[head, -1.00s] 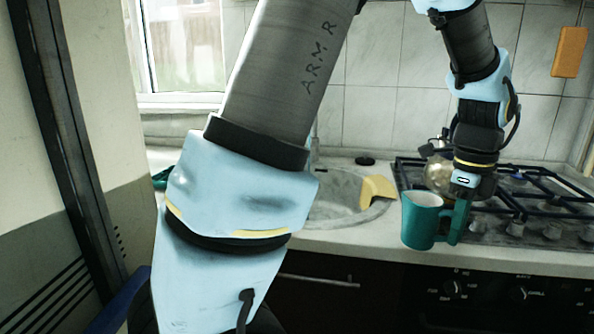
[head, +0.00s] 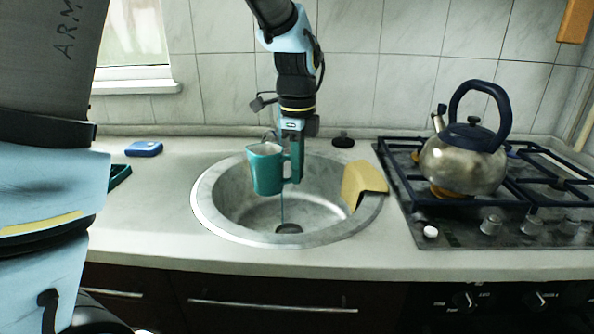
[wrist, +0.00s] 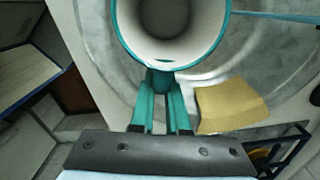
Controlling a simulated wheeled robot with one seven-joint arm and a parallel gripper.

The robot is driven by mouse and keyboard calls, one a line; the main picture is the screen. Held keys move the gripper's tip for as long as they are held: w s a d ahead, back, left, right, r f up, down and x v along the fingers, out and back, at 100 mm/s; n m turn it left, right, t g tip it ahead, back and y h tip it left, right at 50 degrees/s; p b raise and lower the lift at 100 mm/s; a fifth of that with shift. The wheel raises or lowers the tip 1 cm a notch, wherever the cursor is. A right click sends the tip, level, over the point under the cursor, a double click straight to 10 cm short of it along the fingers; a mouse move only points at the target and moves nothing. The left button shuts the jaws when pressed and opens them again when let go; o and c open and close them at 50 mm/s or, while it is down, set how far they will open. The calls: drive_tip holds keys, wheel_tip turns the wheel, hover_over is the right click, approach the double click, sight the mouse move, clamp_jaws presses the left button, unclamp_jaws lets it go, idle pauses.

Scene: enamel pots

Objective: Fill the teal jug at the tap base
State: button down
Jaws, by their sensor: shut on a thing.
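The teal jug (head: 265,172) is upright over the left part of the round steel sink (head: 210,212), held above the bowl. My gripper (head: 293,150) is shut on its handle, on the jug's right side. In the wrist view the jug's pale inside (wrist: 165,22) faces the camera, with a small teal patch low in it; I cannot tell if that is water. A thin teal line (head: 282,208) runs from below the jug towards the drain (head: 288,228); I cannot tell what it is. A thin curved grey piece, perhaps the tap, is mostly hidden behind the jug.
A yellow cloth (head: 362,182) hangs over the sink's right rim. A steel kettle (head: 463,160) stands on the hob at right. A black plug (head: 343,141) and a blue sponge (head: 144,149) lie on the counter. The counter left of the sink is mostly clear.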

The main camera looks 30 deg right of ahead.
drive_tip(key=w+d+p, duration=0.4)
drive_tip(key=w+d, duration=0.2)
drive_tip(key=w, duration=0.2)
drive_tip(key=shift+w+d, duration=0.15)
drive_tip(key=shift+w, duration=0.1)
idle(4.2)
drive_tip(key=s+a+b, duration=0.1)
drive_tip(key=s+a, duration=0.3)
drive_tip(key=s, duration=0.3)
drive_tip(key=shift+a, duration=0.35)
drive_tip(key=shift+a, duration=0.1)
idle(1.2)
